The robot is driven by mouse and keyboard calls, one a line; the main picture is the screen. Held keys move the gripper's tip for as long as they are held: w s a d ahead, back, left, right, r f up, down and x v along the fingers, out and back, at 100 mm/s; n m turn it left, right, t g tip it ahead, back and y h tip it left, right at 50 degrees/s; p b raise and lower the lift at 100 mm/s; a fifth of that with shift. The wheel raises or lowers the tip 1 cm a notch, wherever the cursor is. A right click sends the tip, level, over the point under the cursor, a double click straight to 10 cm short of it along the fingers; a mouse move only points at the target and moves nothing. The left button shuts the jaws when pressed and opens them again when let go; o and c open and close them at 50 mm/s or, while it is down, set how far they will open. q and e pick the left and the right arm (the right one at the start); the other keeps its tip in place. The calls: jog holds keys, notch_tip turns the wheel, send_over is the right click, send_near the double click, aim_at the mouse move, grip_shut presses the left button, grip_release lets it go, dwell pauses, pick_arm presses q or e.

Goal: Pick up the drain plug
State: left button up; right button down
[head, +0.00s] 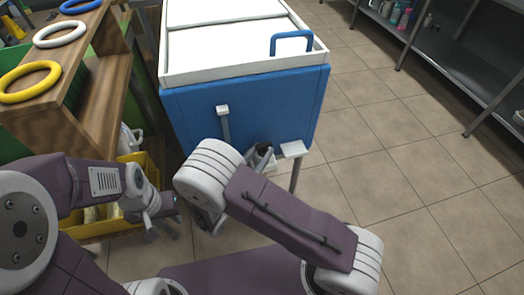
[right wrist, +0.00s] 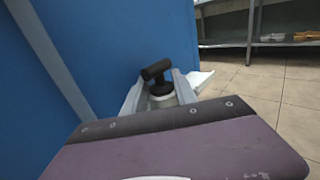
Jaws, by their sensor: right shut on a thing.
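The drain plug (right wrist: 157,71) is a black T-shaped piece with a pale round part below it, seen in the right wrist view. My right gripper (right wrist: 160,92) is shut on it, with a grey finger on either side. In the head view the right gripper (head: 260,158) is at the lower front of the blue cabinet (head: 250,105), partly behind my own forearm. Whether the plug touches the cabinet is hidden. My left gripper (head: 160,212) is at the lower left, by the yellow crate (head: 148,168); its finger opening is unclear.
A small white ledge (head: 292,149) sticks out from the cabinet beside the right gripper. A wooden rack (head: 95,90) with yellow, white and blue rings stands at the left. Metal shelves (head: 455,50) stand at the far right. The tiled floor at the right is clear.

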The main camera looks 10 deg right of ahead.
jog(key=r+p, duration=0.2)
jog(key=r, duration=0.1)
jog(key=d+r+p, duration=0.1)
jog(key=r, duration=0.1)
jog(key=shift+s+r+p, duration=0.1)
jog(key=shift+s+p, duration=0.05)
jog(key=shift+p, duration=0.2)
jog(key=s+d+r+p, duration=0.4)
jog(key=d+r+p, duration=0.1)
jog(key=d, duration=0.5)
jog(key=shift+r, duration=0.4)
